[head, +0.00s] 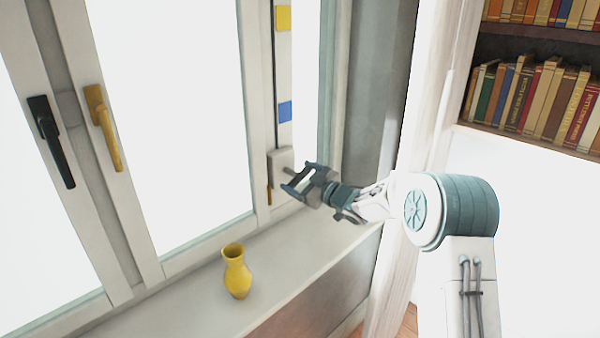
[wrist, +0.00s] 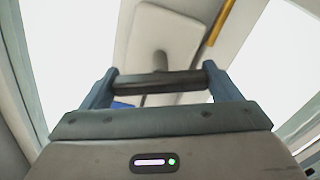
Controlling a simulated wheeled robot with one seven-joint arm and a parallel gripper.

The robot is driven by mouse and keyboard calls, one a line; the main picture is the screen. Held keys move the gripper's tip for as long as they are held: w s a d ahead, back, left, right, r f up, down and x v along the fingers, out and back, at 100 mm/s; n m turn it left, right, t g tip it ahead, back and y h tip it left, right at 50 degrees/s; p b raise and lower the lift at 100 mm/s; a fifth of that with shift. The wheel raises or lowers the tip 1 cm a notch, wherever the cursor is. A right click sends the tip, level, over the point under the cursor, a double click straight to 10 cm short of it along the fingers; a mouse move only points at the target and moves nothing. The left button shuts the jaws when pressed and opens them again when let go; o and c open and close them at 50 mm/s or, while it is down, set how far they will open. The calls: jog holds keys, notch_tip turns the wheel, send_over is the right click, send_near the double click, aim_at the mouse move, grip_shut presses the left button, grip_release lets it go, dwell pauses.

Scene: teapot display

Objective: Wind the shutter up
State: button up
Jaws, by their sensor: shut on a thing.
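The white winder box (head: 281,163) is fixed to the window post at the right. The winder box also shows in the wrist view (wrist: 160,35), with a short grey stem on its face. My gripper (head: 294,180) is at the box, shut on the dark grey crank grip. In the wrist view the crank grip (wrist: 160,83) lies crosswise between the two blue fingers of my gripper (wrist: 160,86). No shutter slats show; the panes are plain bright white. In the head view my fingers hide most of the crank.
A yellow square (head: 283,18) and a blue square (head: 284,111) mark the post above the box. A small ochre handle (head: 269,193) is close left of it. A yellow vase (head: 236,271) stands on the sill (head: 190,310). Black (head: 50,140) and ochre (head: 103,127) window handles are left.

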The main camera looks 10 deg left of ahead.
jog(key=m+p, duration=0.4)
jog(key=m, duration=0.3)
jog(key=shift+d+r, duration=0.1)
jog(key=shift+r, duration=0.05)
jog(key=m+p, duration=0.2)
jog(key=m, duration=0.2)
jog(key=shift+p, duration=0.3)
jog(key=shift+m+p, duration=0.75)
jog(key=shift+m, duration=0.85)
jog(key=o, duration=0.9)
jog(key=shift+c, duration=0.2)
